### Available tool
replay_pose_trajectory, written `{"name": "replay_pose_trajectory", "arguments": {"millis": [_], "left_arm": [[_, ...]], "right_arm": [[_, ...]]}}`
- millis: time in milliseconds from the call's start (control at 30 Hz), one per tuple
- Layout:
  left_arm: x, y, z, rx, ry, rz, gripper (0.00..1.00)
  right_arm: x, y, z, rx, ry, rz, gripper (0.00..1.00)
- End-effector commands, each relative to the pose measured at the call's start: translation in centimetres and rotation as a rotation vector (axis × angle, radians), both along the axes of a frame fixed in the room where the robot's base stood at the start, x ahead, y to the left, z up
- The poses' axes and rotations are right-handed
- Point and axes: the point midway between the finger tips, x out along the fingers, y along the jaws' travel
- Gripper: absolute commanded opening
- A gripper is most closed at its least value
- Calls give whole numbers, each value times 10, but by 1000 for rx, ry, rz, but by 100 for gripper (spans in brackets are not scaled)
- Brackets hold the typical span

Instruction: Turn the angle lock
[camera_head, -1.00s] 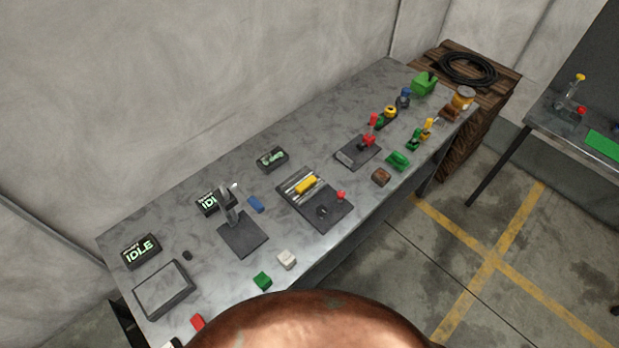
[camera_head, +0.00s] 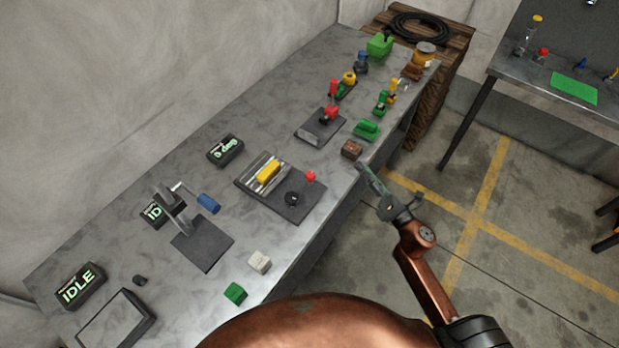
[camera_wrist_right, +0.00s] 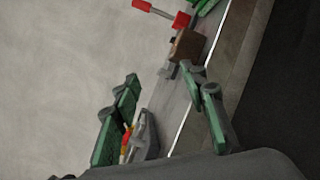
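A dark plate (camera_head: 318,199) on the grey bench carries a ribbed metal block with a yellow bar (camera_head: 268,171), a black round knob (camera_head: 292,198) and a red knob (camera_head: 311,176). A small display (camera_head: 225,150) behind it reads "0 deg". No part is labelled as the angle lock. My right gripper (camera_head: 392,190) is to the right of this plate, by the bench's front edge, touching nothing that I can see. In the right wrist view its two green fingers (camera_wrist_right: 160,95) are apart, with nothing clearly held. My left gripper is out of view.
A brown block (camera_head: 352,149) and a red lever on a plate (camera_head: 320,127) stand near my right gripper. A crank with a blue handle (camera_head: 208,203) stands on the left. White (camera_head: 260,261) and green (camera_head: 235,293) blocks lie at the front. The floor beside the bench is clear.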

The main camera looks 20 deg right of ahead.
Motion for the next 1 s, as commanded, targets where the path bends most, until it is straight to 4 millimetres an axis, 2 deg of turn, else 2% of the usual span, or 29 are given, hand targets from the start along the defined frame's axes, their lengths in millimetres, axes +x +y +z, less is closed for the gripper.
{"name": "replay_pose_trajectory", "arguments": {"millis": [33, 133, 300, 400, 567, 1000], "left_arm": [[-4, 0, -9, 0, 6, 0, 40], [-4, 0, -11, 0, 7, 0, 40], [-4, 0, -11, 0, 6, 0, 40], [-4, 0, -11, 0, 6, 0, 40], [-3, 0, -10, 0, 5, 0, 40], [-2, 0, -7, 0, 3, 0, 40]], "right_arm": [[-2, 24, 23, -153, -94, 80, 40], [-9, 61, 43, -406, -225, 219, 40], [-22, 100, 37, -696, -357, 405, 40], [-27, 111, 29, -792, -401, 475, 40], [-25, 122, 24, -841, -423, 514, 40], [17, 167, 24, -836, -420, 512, 40]]}}
